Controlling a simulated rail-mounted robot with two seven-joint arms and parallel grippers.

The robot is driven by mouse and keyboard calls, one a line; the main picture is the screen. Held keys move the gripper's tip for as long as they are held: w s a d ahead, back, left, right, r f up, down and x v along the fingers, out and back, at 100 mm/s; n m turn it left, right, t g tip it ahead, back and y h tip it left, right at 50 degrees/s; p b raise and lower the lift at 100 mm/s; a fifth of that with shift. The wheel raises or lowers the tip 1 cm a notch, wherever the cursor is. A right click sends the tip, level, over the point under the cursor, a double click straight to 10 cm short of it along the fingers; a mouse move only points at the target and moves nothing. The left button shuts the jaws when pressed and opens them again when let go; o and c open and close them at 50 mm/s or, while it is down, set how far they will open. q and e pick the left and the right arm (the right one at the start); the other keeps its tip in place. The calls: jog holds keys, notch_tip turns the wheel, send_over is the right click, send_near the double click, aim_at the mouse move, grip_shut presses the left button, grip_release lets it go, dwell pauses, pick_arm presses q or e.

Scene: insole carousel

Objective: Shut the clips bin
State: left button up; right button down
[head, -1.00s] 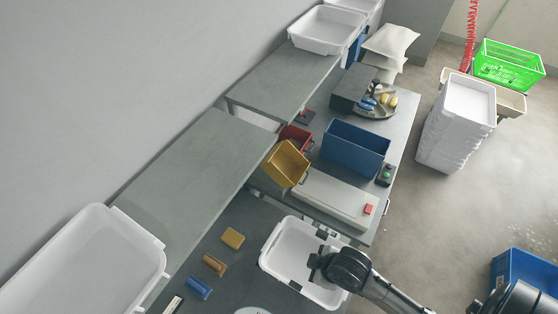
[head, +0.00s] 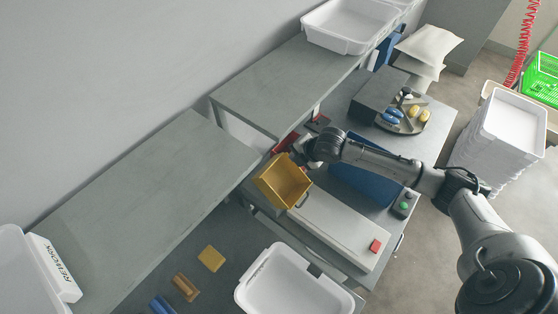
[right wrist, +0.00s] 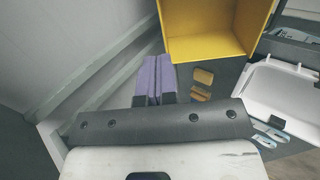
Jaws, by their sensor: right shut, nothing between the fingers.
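A yellow bin (head: 283,181) sits tilted open at the edge of the grey shelf in the head view. Its open mouth and inner wall also show at the top of the right wrist view (right wrist: 210,45). A red bin (head: 286,143) is behind it, mostly hidden by my right gripper. I see no label that tells which bin is for clips. My right gripper (head: 303,153) is just behind the yellow bin, beside the red one. In the right wrist view its two purple fingers (right wrist: 158,62) are together and empty, left of the yellow bin. My left gripper is not in view.
A blue bin (head: 365,182) stands under my right forearm. A white lidded box (head: 335,230) lies in front of the yellow bin. A white tray (head: 250,292) and several small blocks, one yellow (head: 211,258), are on the lower table. A grey shelf (head: 130,200) runs along the left.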

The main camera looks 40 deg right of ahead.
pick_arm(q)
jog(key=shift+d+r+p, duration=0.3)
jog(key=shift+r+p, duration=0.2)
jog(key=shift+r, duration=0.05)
pick_arm(e)
jog(key=x, duration=1.1)
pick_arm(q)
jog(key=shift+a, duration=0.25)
